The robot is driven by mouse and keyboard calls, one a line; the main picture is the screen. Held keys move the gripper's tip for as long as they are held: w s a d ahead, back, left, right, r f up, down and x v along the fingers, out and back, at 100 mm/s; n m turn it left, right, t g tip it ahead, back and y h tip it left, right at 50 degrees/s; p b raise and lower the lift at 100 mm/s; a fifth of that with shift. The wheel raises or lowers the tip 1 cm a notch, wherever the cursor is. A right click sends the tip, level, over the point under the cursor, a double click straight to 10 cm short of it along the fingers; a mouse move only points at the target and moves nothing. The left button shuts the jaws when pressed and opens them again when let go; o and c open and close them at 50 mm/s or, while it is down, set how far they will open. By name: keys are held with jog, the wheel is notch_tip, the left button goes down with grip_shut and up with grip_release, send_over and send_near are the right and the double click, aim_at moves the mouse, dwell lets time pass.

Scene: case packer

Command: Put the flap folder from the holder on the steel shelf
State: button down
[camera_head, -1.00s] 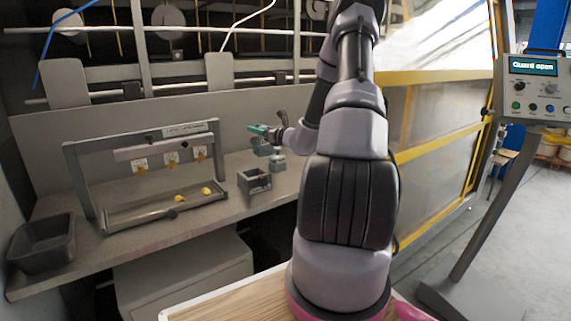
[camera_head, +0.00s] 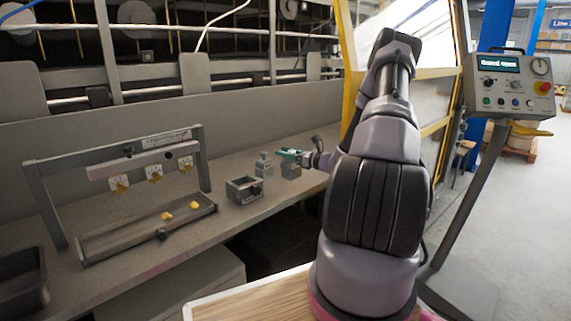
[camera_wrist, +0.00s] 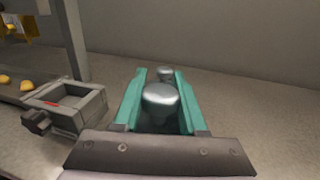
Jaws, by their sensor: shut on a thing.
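My gripper (camera_head: 291,154), with teal fingers, is shut on a grey block with a rounded metal knob, which I take for the flap folder (camera_head: 291,170). In the wrist view its shiny knob (camera_wrist: 160,98) sits between the fingers. I cannot tell whether its base touches the long grey surface, seemingly the steel shelf (camera_head: 225,218). A small open-topped grey box with a label, perhaps the holder (camera_head: 236,195), stands left of my gripper.
A similar knobbed piece (camera_head: 263,167) stands between the box and the held block. A rack (camera_head: 46,205) with yellow tags and a tray (camera_head: 110,243) of yellow pieces is at left. A dark bin (camera_head: 22,290) is at front left, a control panel (camera_head: 511,84) at right.

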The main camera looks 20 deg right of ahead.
jog(key=shift+a+f, duration=0.1)
jog(key=shift+f, duration=1.8)
jog(key=shift+c, duration=2.3)
grip_release()
jog(key=shift+f, duration=0.15)
